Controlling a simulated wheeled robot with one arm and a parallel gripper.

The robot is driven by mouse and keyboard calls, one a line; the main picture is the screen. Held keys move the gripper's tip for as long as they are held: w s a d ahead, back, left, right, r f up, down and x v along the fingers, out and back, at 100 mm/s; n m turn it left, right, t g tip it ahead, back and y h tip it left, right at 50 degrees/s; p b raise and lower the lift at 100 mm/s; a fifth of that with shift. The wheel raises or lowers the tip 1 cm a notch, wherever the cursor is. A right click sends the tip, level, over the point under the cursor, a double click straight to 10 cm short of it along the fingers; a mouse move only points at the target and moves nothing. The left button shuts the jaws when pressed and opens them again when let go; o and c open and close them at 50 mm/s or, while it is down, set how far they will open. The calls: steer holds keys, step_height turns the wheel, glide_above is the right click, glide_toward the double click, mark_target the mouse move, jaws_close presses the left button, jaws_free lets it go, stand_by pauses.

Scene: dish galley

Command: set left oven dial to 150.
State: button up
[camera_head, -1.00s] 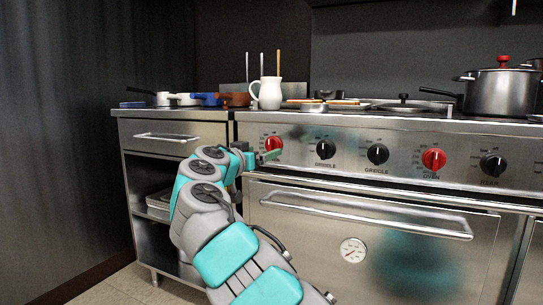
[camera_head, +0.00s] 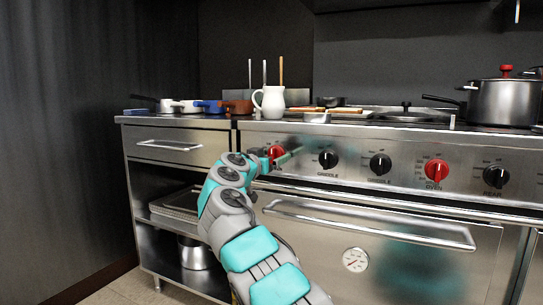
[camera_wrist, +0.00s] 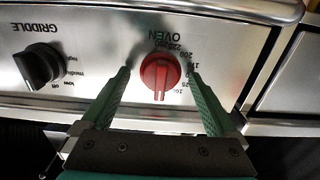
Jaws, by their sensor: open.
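The left oven dial (camera_head: 277,152) is the leftmost red knob on the steel range front, partly hidden by my gripper in the head view. The wrist view shows the red dial (camera_wrist: 160,74) upside down, with OVEN lettering and temperature numbers around it. My gripper (camera_wrist: 159,70) is open, with one green finger on each side of the dial. Small gaps show between the fingers and the knob; no contact is visible. In the head view my gripper (camera_head: 284,156) is at the front panel. The exact number the dial points to cannot be read.
A black griddle knob (camera_wrist: 39,66) is beside the dial. A second red oven dial (camera_head: 436,170) is farther right. The oven handle (camera_head: 370,222) runs below the panel.

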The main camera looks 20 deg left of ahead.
steer(key=c, duration=1.4)
steer(key=shift+o, duration=0.2)
steer(key=shift+r+n+p, duration=0.1)
steer(key=shift+n+p, duration=0.2)
steer(key=shift+n, duration=0.2)
steer(key=n+p, duration=0.2)
steer(key=n, duration=0.1)
steer(key=shift+r, duration=0.15)
steer(key=n+p, duration=0.4)
steer(key=n, duration=0.1)
steer(key=n+p, duration=0.4)
steer(key=shift+a+r+n, duration=0.1)
steer(key=shift+n, duration=0.3)
steer(key=shift+n+p, duration=1.3)
steer(key=shift+n, duration=0.4)
steer(key=shift+f+n, duration=0.25)
steer(key=shift+n, duration=0.05)
